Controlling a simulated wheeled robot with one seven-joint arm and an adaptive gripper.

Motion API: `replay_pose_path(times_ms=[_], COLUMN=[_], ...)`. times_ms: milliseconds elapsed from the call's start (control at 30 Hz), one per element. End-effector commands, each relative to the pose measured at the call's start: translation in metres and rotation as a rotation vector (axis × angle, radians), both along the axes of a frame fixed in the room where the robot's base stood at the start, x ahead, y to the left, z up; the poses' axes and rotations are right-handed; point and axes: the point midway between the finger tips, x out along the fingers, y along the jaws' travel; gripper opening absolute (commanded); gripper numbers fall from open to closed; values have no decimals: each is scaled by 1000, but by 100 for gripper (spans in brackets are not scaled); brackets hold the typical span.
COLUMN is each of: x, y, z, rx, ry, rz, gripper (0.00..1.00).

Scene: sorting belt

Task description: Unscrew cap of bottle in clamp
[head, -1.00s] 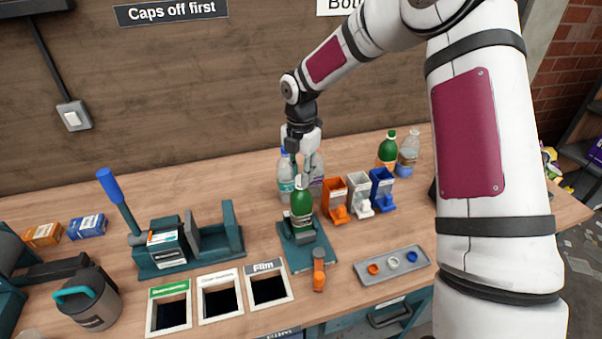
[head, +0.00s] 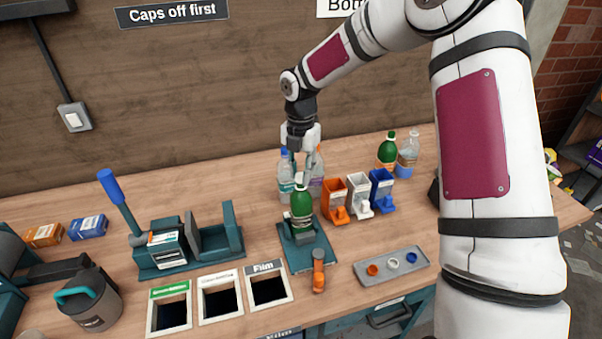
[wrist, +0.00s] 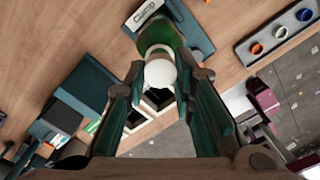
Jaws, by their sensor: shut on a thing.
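A green bottle (head: 302,204) with a pale label stands upright in the teal clamp (head: 318,258). Its white cap (wrist: 161,72) shows between the fingertips in the wrist view, in line with the bottle neck. My gripper (head: 303,176) is above the bottle, pointing down, and shut on the cap. It also shows in the wrist view (wrist: 162,75), with one finger on each side of the cap. The fingers partly hide the cap in the head view, and I cannot tell how far it is unthreaded.
Clear bottles (head: 287,181) stand close behind the clamp. Orange, white and blue bins (head: 333,192) are to its right. A grey tray (head: 412,276) with cap rings is at front right. Three framed openings (head: 220,275) are at front left.

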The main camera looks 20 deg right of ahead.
Motion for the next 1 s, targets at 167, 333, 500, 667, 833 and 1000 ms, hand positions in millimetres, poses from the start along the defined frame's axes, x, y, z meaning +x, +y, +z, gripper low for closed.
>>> replay_pose_path(times_ms=[167,333,500,667,833,1000], x=[0,0,0,0,0,0], y=[0,0,0,0,0,0], z=[6,9,14,26,38,50], rx=[0,0,0,-1,0,0], ry=[0,0,-1,-1,-1,-1], rz=[-1,-1,-1,-1,0,-1], gripper=[0,0,0,0,0,0])
